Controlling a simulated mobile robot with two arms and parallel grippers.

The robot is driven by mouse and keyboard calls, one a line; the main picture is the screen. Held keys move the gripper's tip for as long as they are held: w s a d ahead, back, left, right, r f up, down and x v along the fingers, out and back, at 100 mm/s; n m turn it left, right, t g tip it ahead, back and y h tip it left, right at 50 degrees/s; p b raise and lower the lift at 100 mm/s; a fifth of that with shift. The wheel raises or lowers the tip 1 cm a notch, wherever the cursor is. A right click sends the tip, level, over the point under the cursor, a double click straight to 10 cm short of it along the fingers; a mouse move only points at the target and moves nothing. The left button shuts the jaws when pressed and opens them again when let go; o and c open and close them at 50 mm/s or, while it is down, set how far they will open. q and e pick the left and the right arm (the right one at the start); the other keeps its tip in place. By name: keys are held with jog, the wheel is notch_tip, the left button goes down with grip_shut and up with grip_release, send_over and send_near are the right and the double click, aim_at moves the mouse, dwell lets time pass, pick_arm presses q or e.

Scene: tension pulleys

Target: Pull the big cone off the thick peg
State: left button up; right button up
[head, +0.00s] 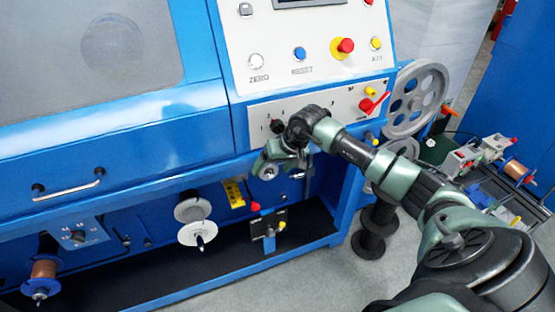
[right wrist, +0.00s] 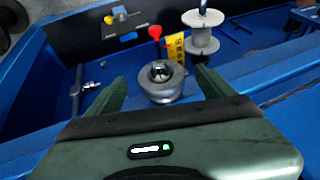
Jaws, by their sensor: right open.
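The big cone (right wrist: 164,86), a grey stepped round piece with a dark centre, sits on the machine's blue front. In the head view the cone (head: 268,171) shows partly below my right gripper (head: 283,163). In the right wrist view my right gripper (right wrist: 158,76) is open, with one green finger on each side of the cone. I cannot tell whether either finger touches it. The thick peg is mostly hidden by the cone; only a dark tip shows at its centre. My left gripper is not in view.
A grey-white spool (head: 195,233) on a peg is to the left, with a yellow label (head: 233,193) and red knob (head: 255,207) between. A control panel (head: 300,110) is just above my right gripper. A large grey pulley wheel (head: 416,98) is at the right.

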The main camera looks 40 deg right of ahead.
jog(key=shift+x, duration=1.3)
jog(key=c, duration=1.6)
jog(key=shift+s+a, duration=0.1)
jog(key=shift+s, duration=0.1)
jog(key=shift+s+r, duration=0.1)
jog(key=shift+s, duration=0.35)
jog(key=shift+s+a+p, duration=0.15)
jog(key=shift+s, duration=0.35)
jog(key=shift+s+a+p, duration=0.15)
jog(key=shift+s+a, duration=0.05)
jog(key=shift+s, duration=0.3)
